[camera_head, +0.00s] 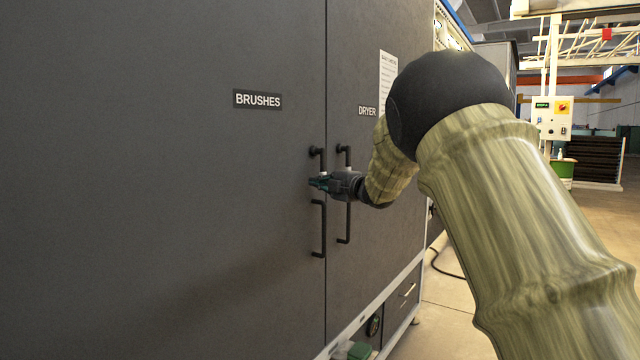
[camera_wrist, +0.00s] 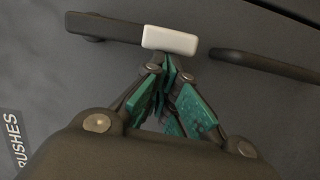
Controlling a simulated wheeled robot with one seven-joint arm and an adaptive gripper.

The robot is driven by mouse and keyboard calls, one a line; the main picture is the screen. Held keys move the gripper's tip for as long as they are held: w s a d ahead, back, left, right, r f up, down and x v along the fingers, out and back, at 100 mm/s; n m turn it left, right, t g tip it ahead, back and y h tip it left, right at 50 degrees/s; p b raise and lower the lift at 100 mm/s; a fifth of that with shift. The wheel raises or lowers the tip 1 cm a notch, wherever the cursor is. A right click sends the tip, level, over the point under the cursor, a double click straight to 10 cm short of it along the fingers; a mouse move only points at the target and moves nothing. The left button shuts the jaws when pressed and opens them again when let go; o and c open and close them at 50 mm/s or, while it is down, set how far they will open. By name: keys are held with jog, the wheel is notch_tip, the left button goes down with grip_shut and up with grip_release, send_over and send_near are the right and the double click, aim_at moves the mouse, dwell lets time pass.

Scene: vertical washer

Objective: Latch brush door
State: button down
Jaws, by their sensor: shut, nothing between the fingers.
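The brush door (camera_head: 160,180), a dark grey panel labelled BRUSHES (camera_head: 257,99), looks flush with the dryer door. Its black latch lever (camera_head: 317,153) is near the door's right edge, above a black bar handle (camera_head: 322,232). In the wrist view the lever (camera_wrist: 103,27) ends in a white grip (camera_wrist: 171,40), and the handle (camera_wrist: 265,64) starts just to the right. My gripper (camera_head: 314,183) is shut and empty, just below the lever. In the wrist view its teal fingertips (camera_wrist: 166,64) are close under the white grip; I cannot tell if they touch.
The dryer door (camera_head: 375,215), with its own latch (camera_head: 343,150) and bar handle (camera_head: 346,238), is right of the seam, behind my gripper. The BRUSHES label (camera_wrist: 14,140) shows at the wrist view's left edge. Open floor (camera_head: 455,310) lies right of the machine.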

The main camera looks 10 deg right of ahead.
jog(key=s+a+b, duration=0.1)
jog(key=s+a, duration=0.2)
jog(key=shift+f+b, duration=0.2)
jog(key=shift+b, duration=0.15)
jog(key=b+v, duration=0.1)
jog(key=v, duration=0.9)
jog(key=shift+d, duration=0.2)
jog(key=shift+r, duration=0.1)
jog(key=shift+w, duration=0.1)
